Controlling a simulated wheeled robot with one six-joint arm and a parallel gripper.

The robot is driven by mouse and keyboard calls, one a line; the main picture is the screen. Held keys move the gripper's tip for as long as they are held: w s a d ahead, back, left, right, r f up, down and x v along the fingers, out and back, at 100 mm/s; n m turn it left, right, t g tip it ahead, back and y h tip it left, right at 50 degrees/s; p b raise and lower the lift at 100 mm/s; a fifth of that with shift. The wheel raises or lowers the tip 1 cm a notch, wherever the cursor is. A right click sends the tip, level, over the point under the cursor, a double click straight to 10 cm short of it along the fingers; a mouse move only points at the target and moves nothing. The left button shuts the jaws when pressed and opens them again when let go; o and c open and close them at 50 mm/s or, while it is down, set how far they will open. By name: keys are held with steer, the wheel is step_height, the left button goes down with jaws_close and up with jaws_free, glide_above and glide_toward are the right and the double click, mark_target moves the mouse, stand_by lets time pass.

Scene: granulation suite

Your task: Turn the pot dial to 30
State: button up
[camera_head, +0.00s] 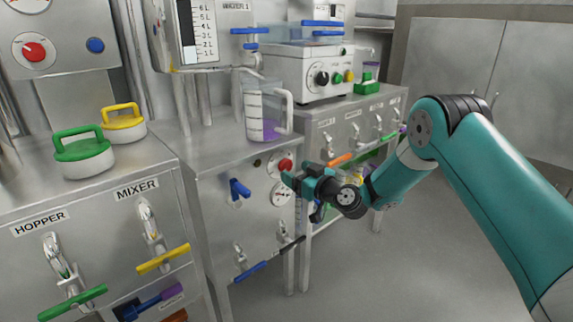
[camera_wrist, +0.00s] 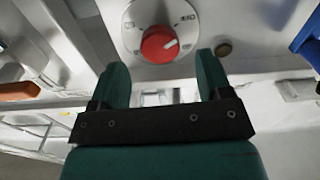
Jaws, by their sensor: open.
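In the wrist view, a round red dial knob (camera_wrist: 160,43) with a white pointer mark sits on a white disc with small dark symbols. The pointer aims to the upper right of the picture. My gripper (camera_wrist: 162,75) is open and empty, its two teal fingers apart on either side below the knob. Contact with the knob does not show. In the head view my gripper (camera_head: 300,182) is at the right edge of the middle steel cabinet, beside a red round part (camera_head: 286,165) and a white dial (camera_head: 280,195). No readable pot label or number 30 shows.
A blue lever (camera_head: 239,189) sticks out left of my gripper, and an orange handle (camera_head: 340,159) is to its right. A clear jug with purple liquid (camera_head: 263,112) stands above on the cabinet. The floor (camera_head: 370,270) in front is clear.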

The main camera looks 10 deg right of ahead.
mark_target(287, 167)
steer(key=x, duration=0.5)
steer(key=c, duration=0.9)
